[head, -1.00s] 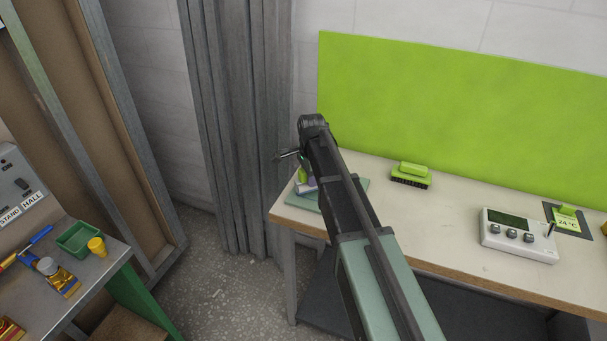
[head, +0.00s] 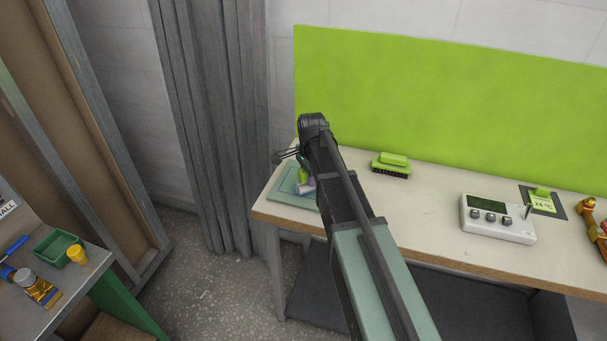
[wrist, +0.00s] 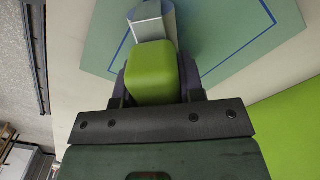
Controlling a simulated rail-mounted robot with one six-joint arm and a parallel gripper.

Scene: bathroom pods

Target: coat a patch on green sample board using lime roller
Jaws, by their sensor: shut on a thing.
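The lime roller (wrist: 153,72) has a lime block handle and a pale grey head. My gripper (wrist: 153,84) is shut on the handle, one dark finger on each side. The green sample board (wrist: 225,45) is a flat grey-green plate with a blue outline, and the roller head is over the outlined area in the wrist view. Whether the head touches the board I cannot tell. In the head view the board (head: 280,197) lies at the table's left end. My gripper (head: 303,168) and the roller (head: 304,176) are above it, partly hidden by my arm.
A lime brush (head: 391,165) lies right of my arm on the table. Further right are a grey-white control box (head: 497,219) and a lime tag reading 24 °C (head: 541,201). A lime panel (head: 450,110) stands behind. A grey curtain (head: 212,120) hangs to the left.

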